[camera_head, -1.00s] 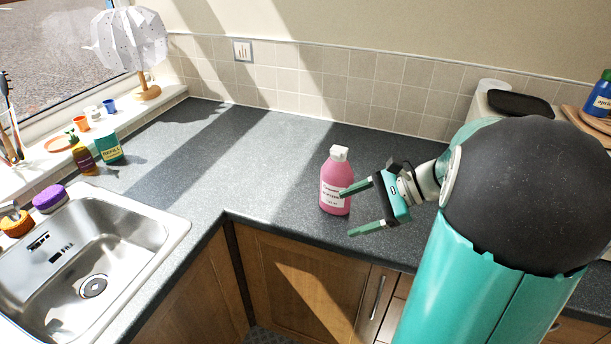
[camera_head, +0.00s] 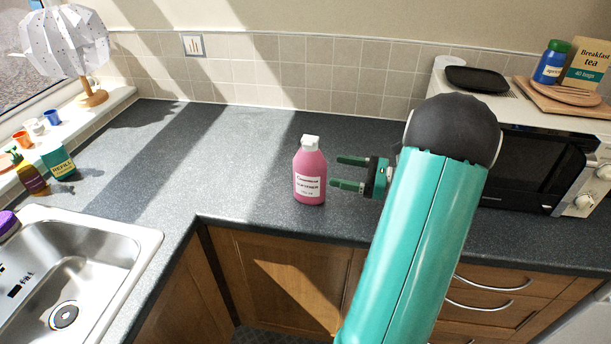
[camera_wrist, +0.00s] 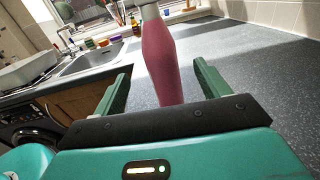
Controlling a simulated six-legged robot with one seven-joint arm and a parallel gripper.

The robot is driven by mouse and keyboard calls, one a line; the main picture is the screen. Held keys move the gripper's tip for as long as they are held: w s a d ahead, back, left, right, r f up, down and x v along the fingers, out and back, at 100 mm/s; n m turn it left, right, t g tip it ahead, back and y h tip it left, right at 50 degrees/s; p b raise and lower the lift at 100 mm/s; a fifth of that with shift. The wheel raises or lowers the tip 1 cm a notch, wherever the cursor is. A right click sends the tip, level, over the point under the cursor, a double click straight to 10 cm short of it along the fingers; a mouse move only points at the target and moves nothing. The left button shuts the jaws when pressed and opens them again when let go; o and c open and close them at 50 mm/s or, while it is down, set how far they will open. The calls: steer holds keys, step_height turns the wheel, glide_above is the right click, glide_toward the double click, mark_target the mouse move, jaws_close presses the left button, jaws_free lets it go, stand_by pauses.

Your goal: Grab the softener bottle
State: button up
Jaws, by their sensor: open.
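The softener bottle (camera_head: 309,172) is pink with a white cap and a white label. It stands upright on the dark grey worktop near the inner corner edge. My gripper (camera_head: 342,173) is open just to the right of the bottle, its two green fingers pointing at it. In the wrist view the bottle (camera_wrist: 162,62) stands ahead, in line with the gap between the fingers of my gripper (camera_wrist: 160,85). The fingers appear apart from the bottle, with nothing held. The bottle's cap is partly cut off at the top of the wrist view.
A metal sink (camera_head: 85,270) is at the left, with a green refill box (camera_head: 58,162) and a brown bottle (camera_head: 31,178) behind it. A microwave (camera_head: 535,165) stands at the right. The worktop (camera_head: 230,150) behind and left of the softener is clear.

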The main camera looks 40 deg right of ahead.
mark_target(310, 164)
steer(key=x, duration=0.9)
steer(key=shift+r, duration=0.1)
steer(key=c, duration=1.5)
steer(key=shift+r, duration=0.1)
